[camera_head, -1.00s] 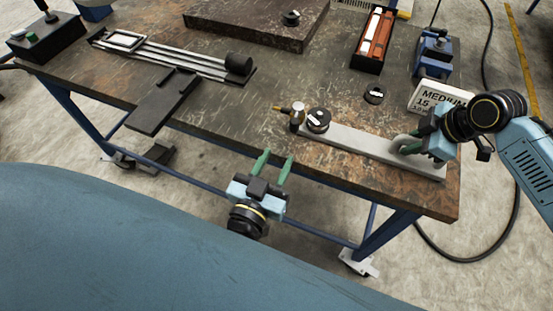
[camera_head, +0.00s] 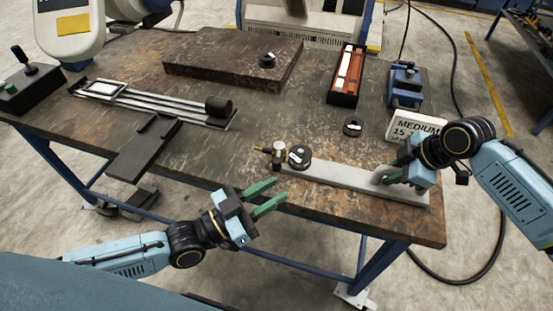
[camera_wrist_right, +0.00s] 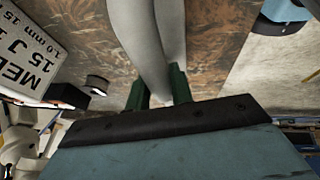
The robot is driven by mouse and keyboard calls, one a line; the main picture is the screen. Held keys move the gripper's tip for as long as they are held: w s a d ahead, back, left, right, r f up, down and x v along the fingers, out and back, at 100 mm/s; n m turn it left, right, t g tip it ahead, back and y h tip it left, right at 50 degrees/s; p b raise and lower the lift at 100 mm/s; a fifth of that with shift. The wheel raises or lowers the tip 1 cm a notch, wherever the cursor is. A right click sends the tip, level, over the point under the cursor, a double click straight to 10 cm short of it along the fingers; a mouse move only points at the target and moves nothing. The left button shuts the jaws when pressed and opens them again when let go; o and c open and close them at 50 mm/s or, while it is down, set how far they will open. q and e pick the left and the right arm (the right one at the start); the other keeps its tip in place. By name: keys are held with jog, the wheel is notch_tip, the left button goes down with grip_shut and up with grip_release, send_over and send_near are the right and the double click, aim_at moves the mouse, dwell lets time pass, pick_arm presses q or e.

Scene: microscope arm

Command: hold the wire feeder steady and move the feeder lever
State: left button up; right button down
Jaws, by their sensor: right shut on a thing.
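A long light-grey bar (camera_head: 335,178) lies along the table's front right edge. A black round knob (camera_head: 299,156) and a brass-tipped fitting (camera_head: 267,151) sit at its left end. I take this to be the wire feeder; I cannot tell which part is the lever.
A white "MEDIUM" sign (camera_head: 415,127) and a blue vise-like device (camera_head: 405,86) stand behind my right gripper. A small black ring (camera_head: 352,129) lies behind the bar. A red-and-black box (camera_head: 347,75), dark slab (camera_head: 235,57) and rail fixture (camera_head: 155,104) stand farther back and left.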

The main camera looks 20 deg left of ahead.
pick_arm(q)
jog(key=m+g, duration=0.1)
jog(key=g, duration=0.1)
send_near(277, 159)
pick_arm(e)
jog(key=shift+r, duration=0.15)
pick_arm(q)
jog(key=shift+y, duration=0.3)
jog(key=x, duration=1)
jog(key=shift+s+d, duration=0.1)
jog(key=shift+s, duration=0.05)
jog(key=shift+c, duration=0.2)
grip_shut()
jog(key=shift+d+n+t, duration=0.3)
jog(key=shift+d, duration=0.1)
jog(key=shift+d+r+n+t+y, duration=0.1)
jog(key=shift+d+n+t+y, duration=0.2)
jog(key=shift+y, duration=0.25)
jog(key=shift+d+r+n+t+y, duration=0.1)
jog(key=shift+d+n+t+y, duration=0.1)
jog(key=shift+n+t+y, duration=0.3)
pick_arm(e)
jog(key=shift+a, duration=0.15)
pick_arm(q)
jog(key=shift+d+n+y, duration=0.1)
jog(key=shift+n+y, duration=0.2)
jog(key=shift+y, duration=0.25)
jog(key=shift+t, duration=0.3)
jog(key=shift+w+a+y, duration=0.2)
jog(key=shift+y, duration=0.1)
